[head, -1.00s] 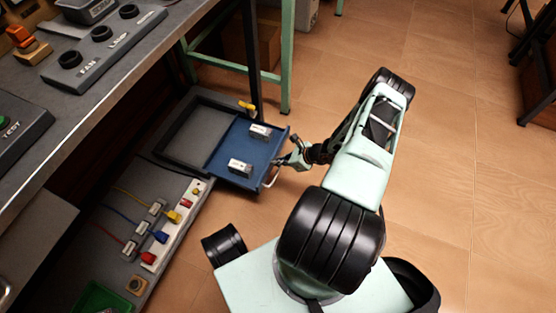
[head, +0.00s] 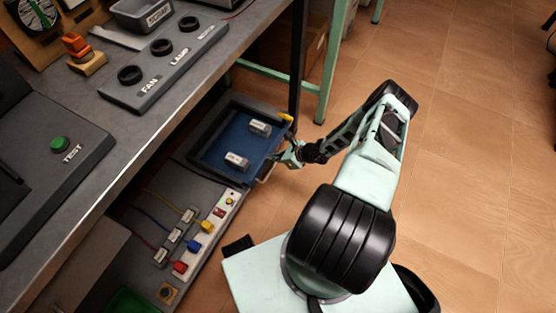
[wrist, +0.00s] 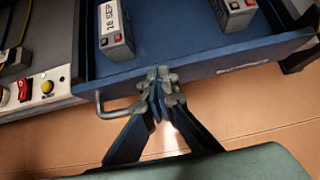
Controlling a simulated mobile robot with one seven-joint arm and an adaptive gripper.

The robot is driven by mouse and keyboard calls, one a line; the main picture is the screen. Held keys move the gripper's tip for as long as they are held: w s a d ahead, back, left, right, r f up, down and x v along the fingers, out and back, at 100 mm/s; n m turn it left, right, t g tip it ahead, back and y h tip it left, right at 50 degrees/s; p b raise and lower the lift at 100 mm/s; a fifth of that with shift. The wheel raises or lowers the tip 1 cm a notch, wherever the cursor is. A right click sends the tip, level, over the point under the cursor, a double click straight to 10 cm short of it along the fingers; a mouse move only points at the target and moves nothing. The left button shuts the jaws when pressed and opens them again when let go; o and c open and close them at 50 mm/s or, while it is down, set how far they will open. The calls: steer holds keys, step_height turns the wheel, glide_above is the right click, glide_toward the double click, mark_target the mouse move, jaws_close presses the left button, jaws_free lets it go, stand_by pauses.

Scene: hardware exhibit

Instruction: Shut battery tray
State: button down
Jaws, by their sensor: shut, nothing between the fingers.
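The battery tray (head: 225,172) is a blue drawer in a dark frame on the low shelf under the bench. Most of it sits inside the frame, with its front end near the frame's edge. Two grey batteries lie in it, one nearer (head: 237,160) and one farther (head: 260,128). My gripper (head: 290,157) is at the tray's front panel. In the wrist view, my gripper (wrist: 158,85) is shut and empty, its tips at the front panel (wrist: 215,66) beside the metal handle (wrist: 108,108). I cannot tell whether the tips touch the panel.
A power strip (head: 210,232) with coloured plugs and wires lies left of the tray. The bench top (head: 120,125) overhangs the shelf. A green bench leg (head: 331,75) stands beyond the tray. The tiled floor (head: 450,190) to the right is clear.

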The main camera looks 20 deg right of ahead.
steer(key=shift+w+a, duration=0.85)
steer(key=shift+w, duration=0.25)
